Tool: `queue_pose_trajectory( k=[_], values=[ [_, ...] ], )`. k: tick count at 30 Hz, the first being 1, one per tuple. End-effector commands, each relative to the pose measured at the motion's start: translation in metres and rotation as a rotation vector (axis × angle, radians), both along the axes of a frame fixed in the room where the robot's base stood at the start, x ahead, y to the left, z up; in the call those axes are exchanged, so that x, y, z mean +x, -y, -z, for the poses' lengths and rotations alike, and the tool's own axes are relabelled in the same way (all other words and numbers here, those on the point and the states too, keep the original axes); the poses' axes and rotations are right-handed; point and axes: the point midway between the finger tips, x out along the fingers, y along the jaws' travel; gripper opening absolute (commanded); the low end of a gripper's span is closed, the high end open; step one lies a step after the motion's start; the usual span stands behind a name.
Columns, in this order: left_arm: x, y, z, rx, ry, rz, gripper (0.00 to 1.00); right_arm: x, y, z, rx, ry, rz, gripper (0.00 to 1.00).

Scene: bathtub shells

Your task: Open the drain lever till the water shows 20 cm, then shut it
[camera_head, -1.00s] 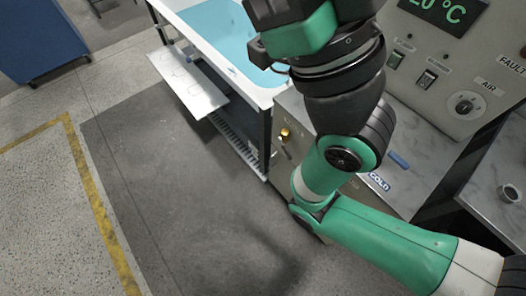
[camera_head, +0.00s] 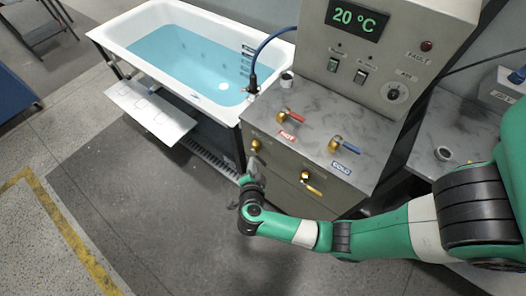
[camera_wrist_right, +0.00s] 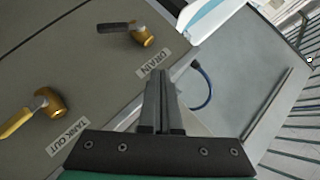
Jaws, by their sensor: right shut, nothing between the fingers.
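The bathtub (camera_head: 125,33) holds blue water (camera_head: 190,62). Dark scale marks (camera_head: 248,68) run down its inner wall; their numbers are too small to read. The drain lever (camera_head: 255,146) is a brass valve on the cabinet's front; in the right wrist view the drain lever (camera_wrist_right: 143,36) has a dark handle pointing left, beside the DRAIN label (camera_wrist_right: 150,64). My right gripper (camera_head: 256,166) is just below the drain lever in the head view. In the right wrist view my right gripper (camera_wrist_right: 161,76) is shut and empty, apart from the lever and beside the label. My left gripper is out of view.
The TANK OUT valve (camera_head: 308,182) with a yellow handle sits right of the drain lever. HOT (camera_head: 289,117) and COLD (camera_head: 340,144) taps are on the cabinet top. A display (camera_head: 356,19) reads 20 °C. A blue hose (camera_head: 268,42) hangs at the tub's corner. Floor in front is clear.

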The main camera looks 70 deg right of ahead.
Motion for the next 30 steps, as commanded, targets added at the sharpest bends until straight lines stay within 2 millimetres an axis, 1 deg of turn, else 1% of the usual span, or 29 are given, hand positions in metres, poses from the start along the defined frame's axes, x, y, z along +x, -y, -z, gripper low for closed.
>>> queue_pose_trajectory(
  k=[1, 3, 6, 10, 14, 17, 27, 30],
  values=[
    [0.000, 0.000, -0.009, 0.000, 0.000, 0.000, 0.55, -0.023, -0.003, 0.018, 0.031, -0.088, 0.015, 0.00],
    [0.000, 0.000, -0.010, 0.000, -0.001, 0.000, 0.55, -0.045, -0.005, 0.039, 0.061, -0.168, 0.032, 0.00],
    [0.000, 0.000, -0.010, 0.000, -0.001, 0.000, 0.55, -0.056, -0.007, 0.050, 0.079, -0.208, 0.042, 0.00],
    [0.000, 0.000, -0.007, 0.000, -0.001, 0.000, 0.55, -0.055, -0.005, 0.052, 0.079, -0.206, 0.045, 0.00],
    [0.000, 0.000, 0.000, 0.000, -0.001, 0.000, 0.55, -0.052, 0.005, 0.061, 0.079, -0.204, 0.047, 0.00],
    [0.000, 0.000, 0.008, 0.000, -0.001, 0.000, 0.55, -0.049, 0.020, 0.072, 0.079, -0.202, 0.049, 0.00],
    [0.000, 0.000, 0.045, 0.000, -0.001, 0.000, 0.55, -0.032, 0.077, 0.116, 0.078, -0.199, 0.048, 0.00],
    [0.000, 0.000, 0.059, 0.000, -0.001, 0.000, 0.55, -0.020, 0.076, 0.130, 0.078, -0.199, 0.042, 0.00]
  ],
)
